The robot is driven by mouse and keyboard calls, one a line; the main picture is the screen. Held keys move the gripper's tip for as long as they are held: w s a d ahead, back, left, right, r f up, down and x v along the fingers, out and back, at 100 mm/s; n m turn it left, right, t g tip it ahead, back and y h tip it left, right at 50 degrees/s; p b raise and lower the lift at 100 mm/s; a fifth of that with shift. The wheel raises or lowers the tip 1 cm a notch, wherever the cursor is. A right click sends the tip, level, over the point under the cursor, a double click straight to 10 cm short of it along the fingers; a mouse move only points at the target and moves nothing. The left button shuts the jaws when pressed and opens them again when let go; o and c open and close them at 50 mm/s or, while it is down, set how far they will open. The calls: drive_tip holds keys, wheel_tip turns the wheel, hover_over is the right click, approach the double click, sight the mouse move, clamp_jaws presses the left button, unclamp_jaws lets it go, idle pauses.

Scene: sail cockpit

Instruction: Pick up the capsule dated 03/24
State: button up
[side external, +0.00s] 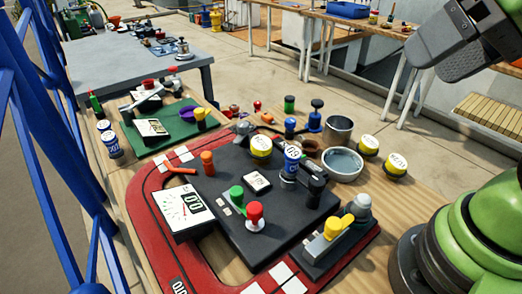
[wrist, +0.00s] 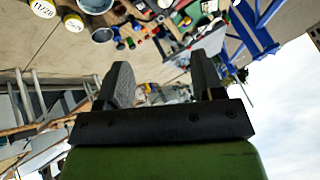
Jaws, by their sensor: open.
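My gripper (wrist: 160,70) is open and empty, its two dark fingers apart in the wrist view. In the side view my gripper (side external: 440,50) is up at the top right, well above and away from the table. Two yellow capsules with white tops stand right of the bowls: a nearer one (side external: 396,164) and a farther one (side external: 368,145). In the wrist view one capsule (wrist: 43,8) appears to read 11/28. The date on the other capsule (wrist: 74,22) is too small to read surely. Another yellow capsule (side external: 261,147) sits on the dark panel. I cannot read 03/24 on any.
A water-filled bowl (side external: 342,164) and a metal cup (side external: 338,130) stand beside the capsules. The dark panel (side external: 230,165) holds knobs, levers and a blue cylinder (side external: 292,161). A blue railing (side external: 60,120) runs along the left. Space above the table is open.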

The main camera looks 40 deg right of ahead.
drive_tip(key=w+g, duration=0.2)
drive_tip(key=w, duration=0.6)
drive_tip(key=m+g+h, duration=0.3)
drive_tip(key=g, duration=0.1)
hover_over(261, 143)
drive_tip(key=s, duration=0.1)
drive_tip(key=f, duration=2)
drive_tip(key=shift+s+a, duration=0.1)
drive_tip(key=shift+a, duration=0.3)
drive_tip(key=f, duration=0.4)
drive_tip(key=w+d+f, duration=0.1)
drive_tip(key=shift+w+f, duration=0.1)
drive_tip(key=shift+f, duration=0.3)
drive_tip(key=c, duration=0.5)
